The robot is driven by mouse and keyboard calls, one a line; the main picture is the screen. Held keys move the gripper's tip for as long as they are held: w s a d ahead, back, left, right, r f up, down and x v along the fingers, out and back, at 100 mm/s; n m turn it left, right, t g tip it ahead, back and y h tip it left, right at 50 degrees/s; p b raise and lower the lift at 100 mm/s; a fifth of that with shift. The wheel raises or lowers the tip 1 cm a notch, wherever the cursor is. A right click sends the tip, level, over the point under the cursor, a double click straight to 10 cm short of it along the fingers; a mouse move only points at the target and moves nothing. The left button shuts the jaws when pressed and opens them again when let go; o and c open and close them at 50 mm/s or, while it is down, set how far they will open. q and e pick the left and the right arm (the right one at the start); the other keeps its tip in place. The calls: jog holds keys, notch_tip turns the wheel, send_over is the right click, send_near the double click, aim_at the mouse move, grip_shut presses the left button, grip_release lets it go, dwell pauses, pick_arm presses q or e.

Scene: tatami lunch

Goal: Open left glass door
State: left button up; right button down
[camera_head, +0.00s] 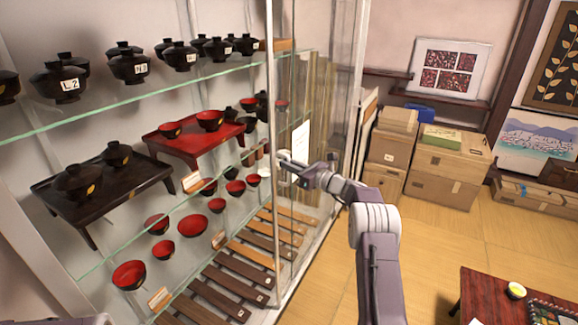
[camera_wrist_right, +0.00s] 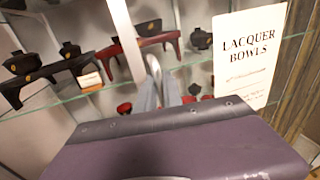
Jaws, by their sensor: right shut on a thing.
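The left glass door (camera_head: 271,110) of the display cabinet shows as clear glass with a thin upright metal edge in the head view. My right gripper (camera_head: 284,163) is at that edge, about mid-height, shut on the door's handle. The handle is mostly hidden by the fingers in the head view; a pale upright metal piece, seemingly the handle (camera_wrist_right: 154,70), shows beyond the wrist in the right wrist view. I cannot tell whether the door stands slightly ajar. My left gripper is out of view.
Black lidded bowls (camera_head: 130,66), a red stand (camera_head: 195,138) and red bowls (camera_head: 193,226) fill the cabinet. A white sign (camera_wrist_right: 248,58) is right of the handle. Cardboard boxes (camera_head: 445,175) stand at the back right; a low red table (camera_head: 490,297) is front right. Tatami between is clear.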

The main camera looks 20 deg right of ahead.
jog(key=c, duration=1.5)
grip_release()
jog(key=shift+d, duration=0.1)
jog(key=b+v, duration=0.1)
jog(key=v, duration=0.8)
